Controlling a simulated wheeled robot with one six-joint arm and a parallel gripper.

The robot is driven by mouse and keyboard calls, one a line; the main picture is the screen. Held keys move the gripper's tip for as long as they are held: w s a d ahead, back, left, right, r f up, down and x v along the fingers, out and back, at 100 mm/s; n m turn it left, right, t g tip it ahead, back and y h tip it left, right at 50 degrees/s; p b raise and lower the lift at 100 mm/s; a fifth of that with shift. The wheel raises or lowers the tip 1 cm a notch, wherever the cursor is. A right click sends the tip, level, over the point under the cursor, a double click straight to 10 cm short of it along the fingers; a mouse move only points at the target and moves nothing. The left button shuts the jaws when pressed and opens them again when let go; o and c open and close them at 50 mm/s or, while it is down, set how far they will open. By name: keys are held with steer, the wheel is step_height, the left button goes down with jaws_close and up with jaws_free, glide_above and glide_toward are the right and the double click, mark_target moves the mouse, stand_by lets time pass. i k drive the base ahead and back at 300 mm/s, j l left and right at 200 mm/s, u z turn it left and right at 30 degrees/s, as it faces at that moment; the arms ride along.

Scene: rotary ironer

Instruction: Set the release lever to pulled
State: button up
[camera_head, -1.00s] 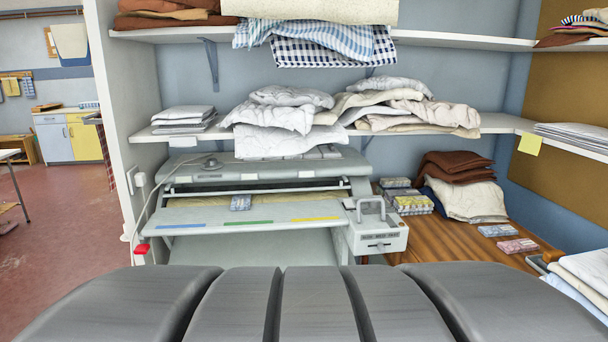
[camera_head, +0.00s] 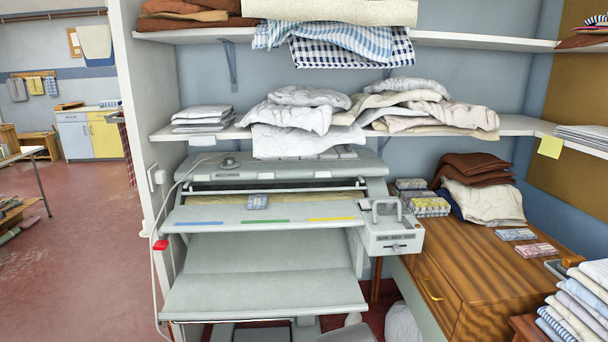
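The rotary ironer (camera_head: 262,218) stands under the shelves, facing me. At its right end is a pale grey control box (camera_head: 385,240). A grey loop-shaped handle (camera_head: 386,203) stands upright on top of the box. A small dark slot or slider (camera_head: 394,247) is on its front face. The label on the box is too small to read. The loop handle looks like the release lever, but I cannot confirm this or tell its set position. My gripper is not in view, and nothing touches the handle.
A red piece (camera_head: 161,245) hangs on a white cord at the ironer's left. A wooden cabinet (camera_head: 470,262) with folded cloth and small packs stands right of the box. A shelf (camera_head: 480,122) with linen is above. Open red floor (camera_head: 90,260) lies at left.

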mark_target(162, 244)
steer(key=k+u, duration=0.1)
steer(key=i+j+u, duration=0.35)
steer(key=j, duration=0.15)
steer(key=i+j+u, duration=0.3)
steer(key=i+j, duration=0.05)
steer(key=j, duration=0.15)
